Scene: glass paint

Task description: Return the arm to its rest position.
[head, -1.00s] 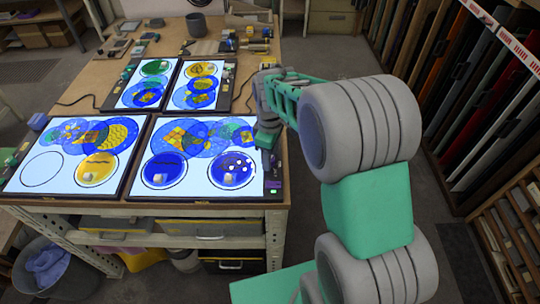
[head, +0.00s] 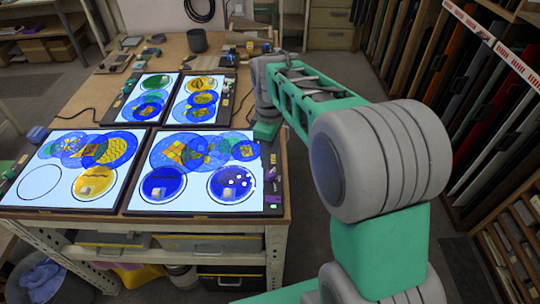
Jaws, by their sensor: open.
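My arm runs from the lower right up toward the right edge of the workbench (head: 90,72). Its end, my gripper (head: 265,131), hangs beside the table's right edge, near the right side of the front right light panel (head: 210,206). I see it small and partly from behind. It holds nothing that I can make out. The fingertips are too small to see clearly.
The front left light panel (head: 36,192) and two rear panels carry round blue, yellow and green glass pieces. A dark cup (head: 197,41) and tools stand at the back. Racks of coloured sheets (head: 480,105) line the right side. Bare floor (head: 318,240) lies between bench and racks.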

